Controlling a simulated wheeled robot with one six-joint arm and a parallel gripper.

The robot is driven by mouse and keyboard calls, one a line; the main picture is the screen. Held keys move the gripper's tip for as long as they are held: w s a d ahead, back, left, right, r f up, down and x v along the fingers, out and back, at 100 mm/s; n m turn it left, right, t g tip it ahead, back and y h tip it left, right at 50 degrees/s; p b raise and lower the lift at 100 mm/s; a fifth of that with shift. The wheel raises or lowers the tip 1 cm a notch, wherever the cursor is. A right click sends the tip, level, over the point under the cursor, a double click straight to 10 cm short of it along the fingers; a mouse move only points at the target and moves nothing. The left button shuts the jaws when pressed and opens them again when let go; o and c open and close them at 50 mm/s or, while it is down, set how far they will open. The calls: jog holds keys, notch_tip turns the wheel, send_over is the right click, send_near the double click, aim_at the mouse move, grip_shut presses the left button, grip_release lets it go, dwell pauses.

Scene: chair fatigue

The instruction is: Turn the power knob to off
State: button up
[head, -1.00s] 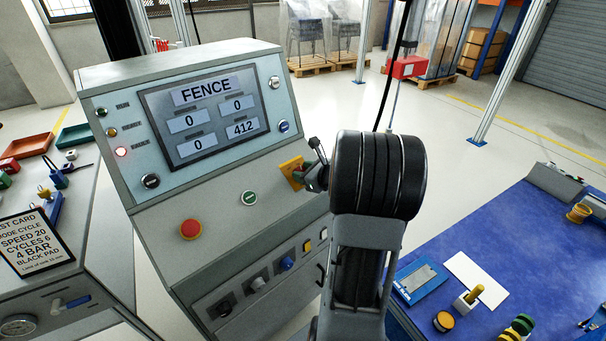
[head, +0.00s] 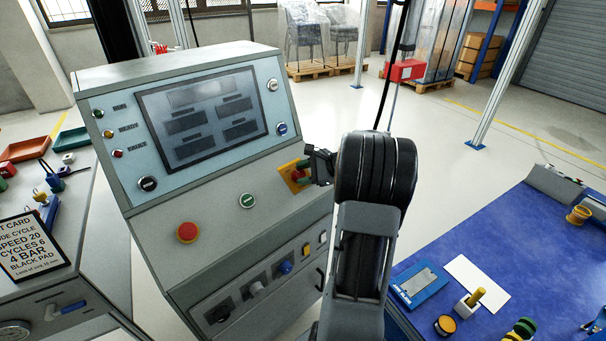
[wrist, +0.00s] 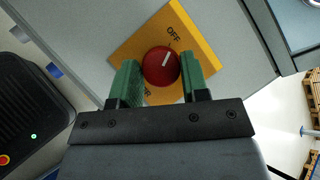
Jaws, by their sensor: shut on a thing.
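The red power knob (wrist: 161,66) sits on a yellow plate (wrist: 204,42) in the wrist view. Its white mark points up and slightly right, toward the printed OFF label. A second label at the plate's lower edge is partly hidden by my gripper. My gripper (wrist: 160,78) is shut on the knob, with one green finger on each side. In the head view the yellow plate (head: 288,178) is on the right of the console's sloped face, and my gripper (head: 303,173) covers much of it. The console screen (head: 203,118) is dark, and its status lamps are unlit.
A red mushroom button (head: 187,231) and a green-white button (head: 247,200) are left of the plate. Several small knobs sit on the console's lower front. A blue-topped bench (head: 520,235) with small parts stands to the right.

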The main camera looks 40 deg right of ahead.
jog(key=shift+w+d+r+n+g, duration=0.15)
jog(key=shift+n+g, duration=0.15)
jog(key=shift+n, duration=0.3)
jog(key=o, duration=0.9)
jog(key=p+v, duration=0.1)
jog(key=v, duration=1.2)
jog(key=shift+s+d, duration=0.25)
jog(key=shift+s, duration=0.05)
jog(key=shift+r, duration=0.1)
